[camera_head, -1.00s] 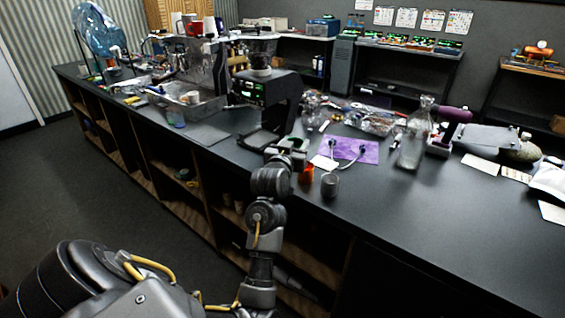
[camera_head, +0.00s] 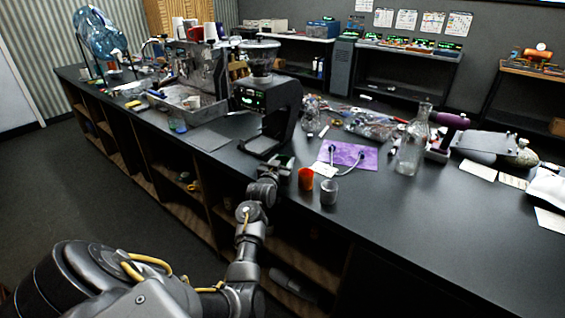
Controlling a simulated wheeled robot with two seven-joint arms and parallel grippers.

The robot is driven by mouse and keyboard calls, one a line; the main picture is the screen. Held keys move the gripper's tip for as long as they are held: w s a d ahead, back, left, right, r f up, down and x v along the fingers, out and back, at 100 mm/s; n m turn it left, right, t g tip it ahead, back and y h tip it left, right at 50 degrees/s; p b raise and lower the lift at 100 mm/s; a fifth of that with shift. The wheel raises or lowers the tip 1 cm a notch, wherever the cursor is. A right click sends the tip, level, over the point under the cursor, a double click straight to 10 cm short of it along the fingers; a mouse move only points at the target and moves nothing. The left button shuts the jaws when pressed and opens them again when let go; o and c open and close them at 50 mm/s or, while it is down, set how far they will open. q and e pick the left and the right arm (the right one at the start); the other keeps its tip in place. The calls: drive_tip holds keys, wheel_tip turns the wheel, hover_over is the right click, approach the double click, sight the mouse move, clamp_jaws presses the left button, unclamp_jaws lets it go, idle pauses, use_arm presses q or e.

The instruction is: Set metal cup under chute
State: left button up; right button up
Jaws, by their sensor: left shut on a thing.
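A small grey cup (camera_head: 329,192), metallic in look, stands upright near the front edge of the counter. The black grinder (camera_head: 268,96) stands behind and to the left, its front facing a flat base (camera_head: 261,146); the chute itself is too small to make out. My left gripper (camera_head: 283,162) is just in front of the grinder's base, to the left of the grey cup and apart from it. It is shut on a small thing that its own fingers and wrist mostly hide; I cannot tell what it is. My right gripper is out of view.
A purple mat (camera_head: 348,155) and a glass bottle (camera_head: 412,142) lie and stand to the right. An espresso machine (camera_head: 200,85) is at left.

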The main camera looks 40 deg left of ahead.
use_arm(q)
drive_tip(key=shift+f, duration=0.35)
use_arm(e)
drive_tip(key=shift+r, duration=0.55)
use_arm(q)
drive_tip(key=shift+f, duration=0.25)
drive_tip(key=o, duration=1.1)
drive_tip(key=shift+c, duration=0.2)
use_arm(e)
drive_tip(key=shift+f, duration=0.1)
use_arm(q)
drive_tip(key=b+v, duration=0.2)
drive_tip(key=v, duration=0.9)
drive_tip(key=shift+a+b, duration=0.3)
drive_tip(key=shift+b, duration=0.1)
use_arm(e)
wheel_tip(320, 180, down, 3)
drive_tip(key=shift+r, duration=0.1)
